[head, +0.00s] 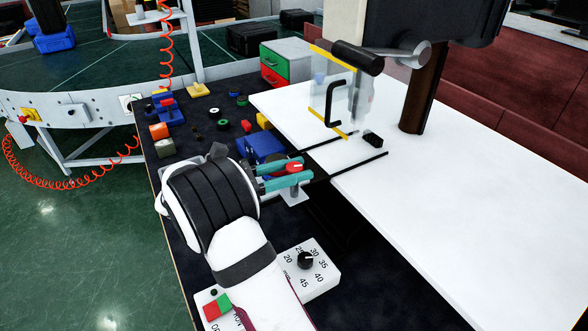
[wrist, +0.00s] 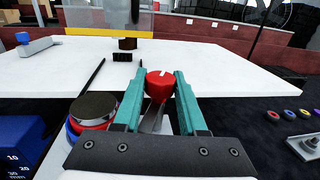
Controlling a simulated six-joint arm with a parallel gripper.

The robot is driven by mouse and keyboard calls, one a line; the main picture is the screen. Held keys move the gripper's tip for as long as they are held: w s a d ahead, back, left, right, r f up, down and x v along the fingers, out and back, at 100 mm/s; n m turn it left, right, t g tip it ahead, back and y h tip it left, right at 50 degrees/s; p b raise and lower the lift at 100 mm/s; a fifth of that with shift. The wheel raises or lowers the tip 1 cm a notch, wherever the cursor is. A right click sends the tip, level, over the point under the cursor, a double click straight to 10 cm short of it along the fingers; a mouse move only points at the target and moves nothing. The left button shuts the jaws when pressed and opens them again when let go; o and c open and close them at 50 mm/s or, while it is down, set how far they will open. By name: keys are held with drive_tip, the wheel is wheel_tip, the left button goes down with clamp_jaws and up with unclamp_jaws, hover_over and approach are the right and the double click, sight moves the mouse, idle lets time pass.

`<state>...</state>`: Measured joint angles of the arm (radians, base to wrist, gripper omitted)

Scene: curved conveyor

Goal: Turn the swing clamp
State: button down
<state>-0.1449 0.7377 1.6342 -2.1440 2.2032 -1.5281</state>
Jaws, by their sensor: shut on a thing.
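In the wrist view the red head (wrist: 160,84) sits between the fingertips, with a white mark on top. A grey metal part shows just below it, between the fingers.
The white table (head: 470,190) carries a clear guard with a yellow edge (head: 342,90) and a black block (head: 372,139). A blue box (head: 262,148) stands left of my gripper. A dial box (head: 318,280) and a red-green button box (head: 216,308) lie nearer.

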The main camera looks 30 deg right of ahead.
drive_tip(key=shift+c, duration=2.3)
unclamp_jaws()
drive_tip(key=w+a, duration=0.2)
drive_tip(key=a, duration=1.3)
drive_tip(key=shift+a, duration=0.35)
